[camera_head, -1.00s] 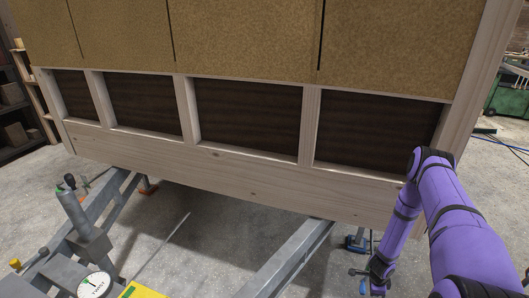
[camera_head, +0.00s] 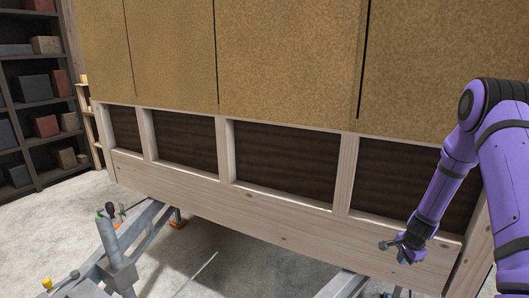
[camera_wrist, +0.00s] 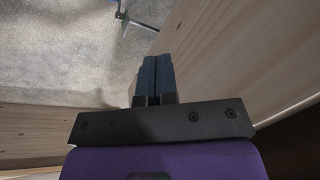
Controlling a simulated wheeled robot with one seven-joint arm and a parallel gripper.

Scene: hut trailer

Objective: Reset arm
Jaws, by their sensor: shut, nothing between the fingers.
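My purple arm is on the right in the head view. My gripper (camera_head: 402,250) hangs at its lower end, in front of the wooden bottom beam of the hut wall (camera_head: 290,228). In the wrist view the two dark blue fingers of my gripper (camera_wrist: 154,62) lie side by side, shut, with nothing between them. The pale wooden beam (camera_wrist: 240,50) runs close beside the fingers on the right in that view.
The hut wall has tan panels (camera_head: 260,60) above dark recesses (camera_head: 285,158). A grey trailer frame with a jack (camera_head: 112,245) stands low at the left. Shelves with boxes (camera_head: 40,126) stand at the far left. Concrete floor (camera_head: 65,210) shows in front of them.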

